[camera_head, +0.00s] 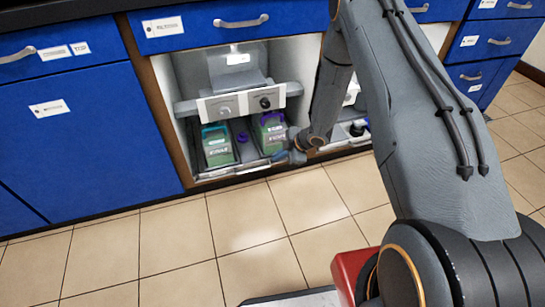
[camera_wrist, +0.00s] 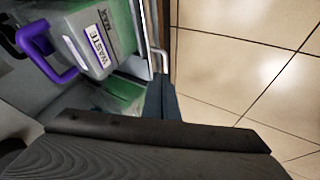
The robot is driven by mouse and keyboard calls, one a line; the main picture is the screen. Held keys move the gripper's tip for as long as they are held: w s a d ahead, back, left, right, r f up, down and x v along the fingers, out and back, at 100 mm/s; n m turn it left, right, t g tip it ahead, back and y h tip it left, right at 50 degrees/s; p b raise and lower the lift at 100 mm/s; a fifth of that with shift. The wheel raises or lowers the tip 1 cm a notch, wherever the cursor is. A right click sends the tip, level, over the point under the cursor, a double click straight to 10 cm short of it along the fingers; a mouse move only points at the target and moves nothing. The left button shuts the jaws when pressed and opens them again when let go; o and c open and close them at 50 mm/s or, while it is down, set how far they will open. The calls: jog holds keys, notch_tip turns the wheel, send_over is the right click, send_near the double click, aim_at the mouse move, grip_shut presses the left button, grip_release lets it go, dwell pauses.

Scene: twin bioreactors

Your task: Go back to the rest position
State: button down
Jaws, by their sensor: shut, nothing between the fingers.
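My gripper (camera_head: 290,157) is low in front of the open cabinet bay, near its front edge. In the wrist view its dark fingertips (camera_wrist: 161,84) are together with nothing held. They point at a metal handle (camera_wrist: 158,58) on the front of the bay's tray. I cannot tell whether they touch it. My arm reaches down from the right of the head view and hides part of the bay. A green container with a purple handle (camera_head: 270,133) stands just behind the gripper. Its "WASTE" label (camera_wrist: 92,45) shows in the wrist view.
A green container with a teal handle (camera_head: 217,146) stands to the left in the bay. A grey unit with knobs (camera_head: 240,104) is above both. Blue cabinets (camera_head: 85,130) flank the bay. The tiled floor (camera_head: 225,225) in front is clear.

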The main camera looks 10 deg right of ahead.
jog(key=s+a+r+m+h, duration=0.1)
jog(key=s+a+r+m, duration=0.15)
jog(key=r, duration=0.55)
jog(key=s+a+r+m+h, duration=0.2)
jog(key=s+a+r, duration=0.2)
jog(key=r, duration=0.4)
jog(key=s+a+r+m+h, duration=0.1)
jog(key=s+a+r+m, duration=0.2)
jog(key=r, duration=0.6)
jog(key=s+a+r+m+g, duration=0.15)
jog(key=s+r, duration=0.25)
jog(key=s, duration=0.6)
jog(key=s+a+r+m+g, duration=0.1)
jog(key=s+a+r+g, duration=0.15)
jog(key=s, duration=0.75)
jog(key=s+a+r+m+g, duration=0.15)
jog(key=s+r, duration=0.35)
jog(key=s, duration=0.5)
jog(key=d+r+m+p, duration=0.3)
jog(key=d+r+p, duration=0.7)
jog(key=r+p, duration=0.3)
jog(key=d+r+m+h+p, duration=0.1)
jog(key=d+r+m+p, duration=0.3)
jog(key=d+r+p, duration=0.6)
notch_tip(320, 180, up, 4)
jog(key=s+p, duration=0.1)
jog(key=p, duration=0.6)
jog(key=shift+d+f, duration=0.15)
jog(key=shift+d, duration=0.15)
jog(key=shift+t, duration=0.25)
